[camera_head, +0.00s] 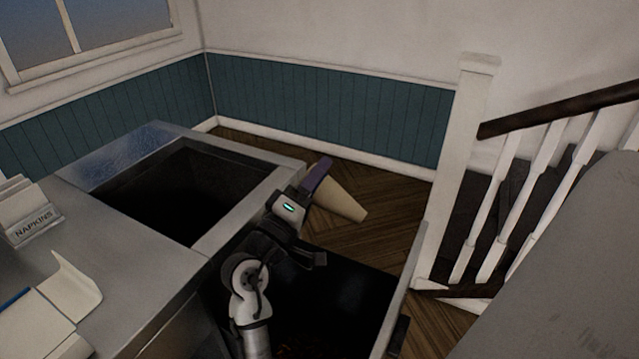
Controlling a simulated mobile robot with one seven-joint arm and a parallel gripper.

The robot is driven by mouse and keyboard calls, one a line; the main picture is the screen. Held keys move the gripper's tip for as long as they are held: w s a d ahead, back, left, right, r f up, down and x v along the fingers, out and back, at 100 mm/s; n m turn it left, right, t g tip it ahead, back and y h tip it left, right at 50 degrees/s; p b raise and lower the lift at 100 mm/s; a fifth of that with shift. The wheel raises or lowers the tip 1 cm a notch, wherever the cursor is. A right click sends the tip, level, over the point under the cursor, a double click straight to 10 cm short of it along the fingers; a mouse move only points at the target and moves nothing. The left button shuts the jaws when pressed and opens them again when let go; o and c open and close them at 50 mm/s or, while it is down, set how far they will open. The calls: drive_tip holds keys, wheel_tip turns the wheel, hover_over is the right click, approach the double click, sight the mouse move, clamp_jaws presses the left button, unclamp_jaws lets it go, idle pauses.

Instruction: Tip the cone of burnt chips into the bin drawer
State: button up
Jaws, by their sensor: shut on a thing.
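A tan paper cone (342,198) shows past the end of my arm, lying tilted, with its narrower end toward the lower right. A dark purple piece crosses its upper-left end; I cannot tell whether it belongs to the cone. My gripper (313,187) is shut on the cone and holds it up near the far edge of the open bin drawer. The cone's mouth and any chips inside are hidden. The bin drawer (398,300) is pulled out below my arm, its inside dark, with faint brownish bits low down. My arm hides part of it.
A steel counter (135,262) with a dark square well (185,190) lies left of my arm. A napkin holder (32,218) and a white curled piece (75,287) stand on it. A stair railing (480,200) and a grey surface (570,270) are right. Wooden floor shows behind the drawer.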

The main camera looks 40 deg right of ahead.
drive_tip(key=r+m+g, duration=0.1)
drive_tip(key=m, duration=0.1)
drive_tip(key=r+m+g, duration=0.1)
drive_tip(key=m, duration=0.2)
drive_tip(key=shift+s+r+b, duration=0.25)
drive_tip(key=shift+s+b, duration=0.1)
drive_tip(key=shift+s, duration=0.05)
drive_tip(key=m+g, duration=0.1)
drive_tip(key=m, duration=0.1)
drive_tip(key=r+m+g+y, duration=0.1)
drive_tip(key=m, duration=0.3)
drive_tip(key=shift+s+d+r+g+y+b, duration=0.1)
drive_tip(key=shift+s+r+g+y+b, duration=0.15)
drive_tip(key=shift+r+g+y+b, duration=0.15)
drive_tip(key=shift+f+m+y+b, duration=0.3)
drive_tip(key=shift+f+m+b, duration=0.2)
drive_tip(key=shift+m+b, duration=0.45)
drive_tip(key=m, duration=0.1)
drive_tip(key=m+y+b, duration=0.1)
drive_tip(key=m, duration=0.1)
drive_tip(key=shift+w+f+g+b, duration=0.2)
drive_tip(key=shift+g+b, duration=0.1)
wheel_tip(320, 180, up, 3)
drive_tip(key=p, duration=0.3)
drive_tip(key=shift+s+r, duration=0.1)
drive_tip(key=shift+r, duration=0.1)
